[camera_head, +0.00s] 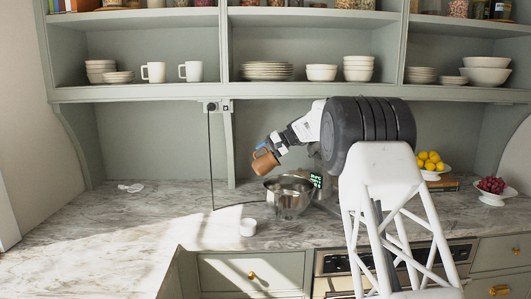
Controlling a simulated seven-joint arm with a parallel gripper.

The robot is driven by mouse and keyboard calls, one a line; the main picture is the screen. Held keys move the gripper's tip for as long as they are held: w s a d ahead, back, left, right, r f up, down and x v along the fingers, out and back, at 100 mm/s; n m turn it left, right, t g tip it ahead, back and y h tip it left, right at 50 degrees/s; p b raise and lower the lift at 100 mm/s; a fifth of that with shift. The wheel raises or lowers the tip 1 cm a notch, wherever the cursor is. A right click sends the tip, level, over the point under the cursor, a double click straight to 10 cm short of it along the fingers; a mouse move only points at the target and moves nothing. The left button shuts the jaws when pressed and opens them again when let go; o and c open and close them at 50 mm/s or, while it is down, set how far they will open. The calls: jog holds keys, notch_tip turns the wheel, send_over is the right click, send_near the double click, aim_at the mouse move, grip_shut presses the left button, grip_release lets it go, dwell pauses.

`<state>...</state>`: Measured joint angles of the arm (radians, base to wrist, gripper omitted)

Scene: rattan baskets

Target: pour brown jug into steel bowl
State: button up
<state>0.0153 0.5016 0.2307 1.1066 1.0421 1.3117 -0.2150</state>
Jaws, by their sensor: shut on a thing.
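The brown jug (265,164) is in my gripper (270,149), held up off the counter and tilted, above the left edge of the steel bowl. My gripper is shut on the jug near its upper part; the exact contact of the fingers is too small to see. The shiny steel bowl (290,201) stands on the marble counter, with a dark machine part behind it. The jug's inside and anything coming out of it cannot be made out.
A bowl of lemons (432,174) and a dish of red grapes (492,199) stand at the right. A white whisk-like item (131,187) lies far left. The left counter is mostly clear. Shelves with crockery hang above.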

aim_at(253, 163)
jog(key=shift+a+f+n+h, duration=0.1)
jog(key=shift+a+f+h, duration=0.35)
jog(key=shift+a+h, duration=0.45)
jog(key=shift+a+f+n+h, duration=0.1)
jog(key=shift+a+f+h, duration=0.4)
jog(key=shift+a+h, duration=0.45)
jog(key=shift+a+f+n+h, duration=0.1)
jog(key=shift+a+f+h, duration=0.35)
jog(key=shift+a+h, duration=0.45)
jog(key=shift+d, duration=0.2)
jog(key=shift+f+h, duration=0.1)
jog(key=shift+h, duration=0.25)
jog(key=shift+f+h, duration=0.45)
jog(key=shift+h, duration=0.7)
jog(key=shift+f+h, duration=0.4)
jog(key=shift+h, duration=0.75)
